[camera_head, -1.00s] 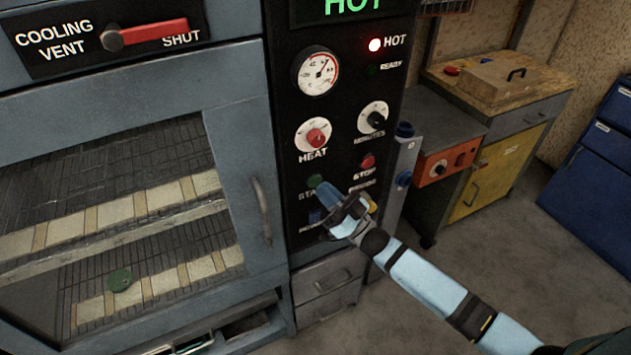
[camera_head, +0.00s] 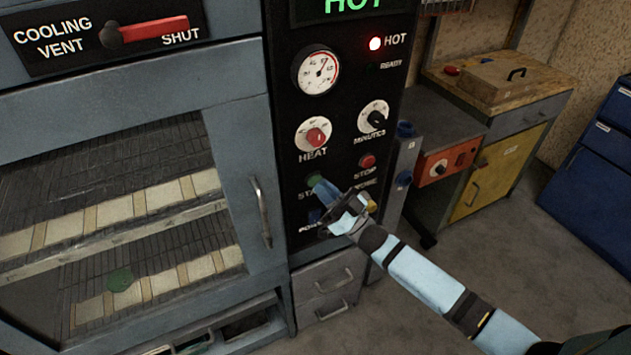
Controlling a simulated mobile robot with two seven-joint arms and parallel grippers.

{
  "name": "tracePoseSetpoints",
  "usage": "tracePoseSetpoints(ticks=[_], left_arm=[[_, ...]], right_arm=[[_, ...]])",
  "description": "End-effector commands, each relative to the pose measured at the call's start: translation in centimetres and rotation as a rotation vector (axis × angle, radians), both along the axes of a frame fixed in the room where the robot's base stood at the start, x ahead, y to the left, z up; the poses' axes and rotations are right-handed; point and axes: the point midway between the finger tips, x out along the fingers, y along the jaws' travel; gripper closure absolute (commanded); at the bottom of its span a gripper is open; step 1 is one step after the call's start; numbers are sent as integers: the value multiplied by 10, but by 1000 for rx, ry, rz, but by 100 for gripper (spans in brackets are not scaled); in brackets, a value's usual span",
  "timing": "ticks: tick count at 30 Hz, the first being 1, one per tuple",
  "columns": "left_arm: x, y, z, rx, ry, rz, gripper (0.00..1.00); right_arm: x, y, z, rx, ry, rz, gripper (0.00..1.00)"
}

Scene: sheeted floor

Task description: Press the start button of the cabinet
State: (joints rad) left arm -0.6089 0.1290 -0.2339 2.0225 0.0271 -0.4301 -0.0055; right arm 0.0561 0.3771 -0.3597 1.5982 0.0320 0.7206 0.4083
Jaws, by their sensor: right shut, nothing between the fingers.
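The cabinet (camera_head: 235,130) is a blue-grey oven with a glazed door and a black control panel at its right. The green start button (camera_head: 314,180) sits on the panel under the HEAT knob, above a partly covered START label. My right gripper (camera_head: 325,190) is shut and empty, its blue fingertips at the button's lower right edge, covering part of it. I cannot tell whether they touch it. My left gripper is not in view.
A red stop button (camera_head: 367,161) and the MINUTES knob (camera_head: 375,117) are close by on the panel. The door handle (camera_head: 261,212) stands out to the left. A workbench (camera_head: 500,130) is at the right, with open floor before it.

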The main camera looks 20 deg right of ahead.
Motion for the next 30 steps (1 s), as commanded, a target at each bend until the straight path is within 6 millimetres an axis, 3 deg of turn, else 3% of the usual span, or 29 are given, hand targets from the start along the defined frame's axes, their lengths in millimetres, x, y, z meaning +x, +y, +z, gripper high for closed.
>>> tracePoseSetpoints(ticks=[30], left_arm=[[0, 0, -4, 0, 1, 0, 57]], right_arm=[[8, 1, 0, 0, 0, 0, 100]])
